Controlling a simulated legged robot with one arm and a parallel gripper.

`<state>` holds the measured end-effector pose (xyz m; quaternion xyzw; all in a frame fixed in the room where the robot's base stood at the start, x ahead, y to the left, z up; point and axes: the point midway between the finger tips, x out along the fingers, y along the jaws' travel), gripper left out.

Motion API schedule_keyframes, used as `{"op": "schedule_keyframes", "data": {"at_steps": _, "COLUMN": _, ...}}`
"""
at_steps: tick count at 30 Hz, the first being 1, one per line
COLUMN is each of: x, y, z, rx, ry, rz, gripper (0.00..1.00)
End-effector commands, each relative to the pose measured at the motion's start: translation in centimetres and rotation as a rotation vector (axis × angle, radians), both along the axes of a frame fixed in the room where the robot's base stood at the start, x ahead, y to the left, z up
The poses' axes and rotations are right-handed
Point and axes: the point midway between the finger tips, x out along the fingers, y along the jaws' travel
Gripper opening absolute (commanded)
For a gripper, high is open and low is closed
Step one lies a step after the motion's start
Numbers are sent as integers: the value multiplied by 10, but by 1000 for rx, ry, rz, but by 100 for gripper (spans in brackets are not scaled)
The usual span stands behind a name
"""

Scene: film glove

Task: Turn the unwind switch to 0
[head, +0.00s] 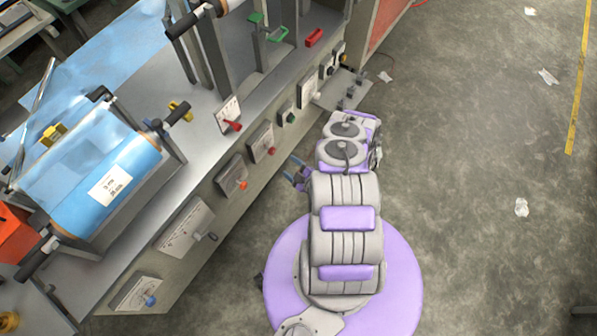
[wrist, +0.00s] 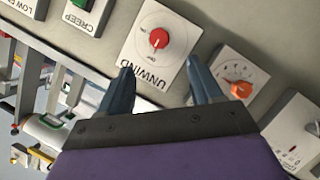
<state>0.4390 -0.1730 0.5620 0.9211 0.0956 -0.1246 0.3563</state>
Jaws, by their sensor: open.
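The same red knob (head: 270,151) shows on the machine's slanted front panel in the head view. My gripper (wrist: 161,72) is open and empty, its two blue fingers spread on either side below the knob, apart from it. In the head view my gripper (head: 297,173) is beside the panel, to the lower right of the switch. The knob's exact pointer position is too small to read.
A plate with an orange dial (wrist: 241,88) sits right of the switch in the wrist view, and a green CREEP button (wrist: 83,4) sits left. A blue film roll (head: 95,180) lies on the machine at left. The floor (head: 470,200) at right is mostly clear.

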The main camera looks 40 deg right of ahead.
Motion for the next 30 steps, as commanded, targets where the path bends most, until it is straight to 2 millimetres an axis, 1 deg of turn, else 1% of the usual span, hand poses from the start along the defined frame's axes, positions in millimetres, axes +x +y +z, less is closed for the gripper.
{"op": "schedule_keyframes", "data": {"at_steps": 1, "x": -9, "y": -2, "z": 3, "rx": 1, "ry": 0, "rz": -5, "gripper": 65}}
{"op": "schedule_keyframes", "data": {"at_steps": 3, "x": -20, "y": -4, "z": 6, "rx": 0, "ry": -1, "rz": -6, "gripper": 65}}
{"op": "schedule_keyframes", "data": {"at_steps": 6, "x": -30, "y": -4, "z": 9, "rx": -1, "ry": -1, "rz": -3, "gripper": 65}}
{"op": "schedule_keyframes", "data": {"at_steps": 9, "x": -37, "y": -4, "z": 12, "rx": -2, "ry": -2, "rz": -1, "gripper": 65}}
{"op": "schedule_keyframes", "data": {"at_steps": 14, "x": -40, "y": -3, "z": 12, "rx": -2, "ry": -2, "rz": 1, "gripper": 65}}
{"op": "schedule_keyframes", "data": {"at_steps": 30, "x": -38, "y": -4, "z": 13, "rx": -2, "ry": 0, "rz": 3, "gripper": 65}}
